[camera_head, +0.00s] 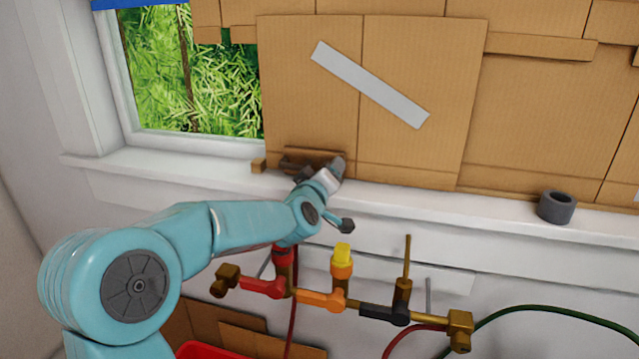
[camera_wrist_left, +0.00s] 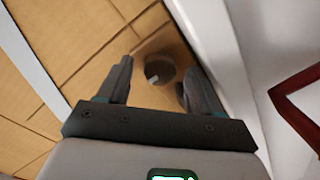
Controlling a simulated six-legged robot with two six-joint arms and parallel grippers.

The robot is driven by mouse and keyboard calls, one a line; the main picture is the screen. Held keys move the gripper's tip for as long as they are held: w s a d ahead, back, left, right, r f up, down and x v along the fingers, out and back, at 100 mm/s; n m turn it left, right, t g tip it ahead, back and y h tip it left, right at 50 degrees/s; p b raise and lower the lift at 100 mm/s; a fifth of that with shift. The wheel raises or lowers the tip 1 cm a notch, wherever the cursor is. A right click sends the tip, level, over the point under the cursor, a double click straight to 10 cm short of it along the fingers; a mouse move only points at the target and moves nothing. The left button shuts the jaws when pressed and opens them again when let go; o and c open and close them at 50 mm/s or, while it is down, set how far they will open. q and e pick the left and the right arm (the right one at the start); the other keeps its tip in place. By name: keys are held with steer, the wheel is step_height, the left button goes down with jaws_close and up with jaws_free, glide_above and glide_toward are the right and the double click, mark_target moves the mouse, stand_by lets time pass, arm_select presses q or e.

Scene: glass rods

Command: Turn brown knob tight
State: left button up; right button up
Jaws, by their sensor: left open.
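A pipe assembly with red, orange and black fittings (camera_head: 320,298) runs below the sill in the head view. A brown knob-like end (camera_head: 228,275) is at its left and a brass-brown end (camera_head: 460,328) at its right; I cannot tell which is the task's knob. My left gripper (camera_head: 318,168) is by the sill, above and apart from the pipes, partly hidden by its own wrist. In the left wrist view its jaws (camera_wrist_left: 157,72) are open and empty, with a dark grey round piece (camera_wrist_left: 160,68) seen beyond them. My right gripper is not in view.
A dark grey ring (camera_head: 557,207) stands on the white sill (camera_head: 420,202) at the right. Cardboard (camera_head: 400,90) covers much of the window above. A yellow-topped fitting (camera_head: 342,258) and a brass stem (camera_head: 406,265) rise from the pipes. A green hose (camera_head: 545,309) curves at right.

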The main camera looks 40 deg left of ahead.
arm_select(q)
steer(key=v, duration=1.6)
steer(key=shift+r, duration=0.1)
